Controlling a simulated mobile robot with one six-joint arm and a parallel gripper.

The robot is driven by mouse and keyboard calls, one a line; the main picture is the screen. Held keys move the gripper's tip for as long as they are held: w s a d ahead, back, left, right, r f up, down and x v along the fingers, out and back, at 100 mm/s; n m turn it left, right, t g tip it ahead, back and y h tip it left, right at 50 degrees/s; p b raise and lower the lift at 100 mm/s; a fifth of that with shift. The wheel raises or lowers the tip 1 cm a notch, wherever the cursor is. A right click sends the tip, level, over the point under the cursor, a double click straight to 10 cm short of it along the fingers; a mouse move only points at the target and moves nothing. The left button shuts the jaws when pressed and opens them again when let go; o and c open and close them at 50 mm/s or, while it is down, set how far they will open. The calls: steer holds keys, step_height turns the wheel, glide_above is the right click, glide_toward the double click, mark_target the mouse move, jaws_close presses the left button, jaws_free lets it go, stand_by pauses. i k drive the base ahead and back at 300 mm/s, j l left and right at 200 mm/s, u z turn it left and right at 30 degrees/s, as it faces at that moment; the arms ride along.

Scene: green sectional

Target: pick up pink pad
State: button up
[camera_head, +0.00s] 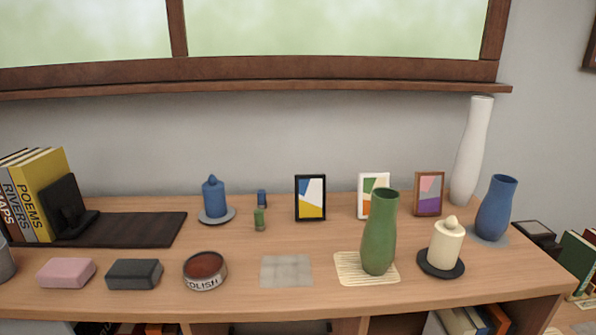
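The pink pad (66,272) is a small block with rounded edges. It lies flat on the wooden shelf top (330,300) at the front left. A dark grey pad (134,273) of similar shape lies just right of it, with a narrow gap between them. My gripper is not in view.
A polish tin (205,271) stands right of the grey pad. A grey object (5,262) is cut off at the left edge. Books (38,195) and a dark bookend (68,208) stand on a dark mat (150,228) behind. A green vase (379,232) stands front right.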

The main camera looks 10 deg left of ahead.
mark_target(58, 273)
steer(key=k+l+u, duration=0.1)
steer(key=u, duration=1.95)
steer(key=k+j, duration=0.05)
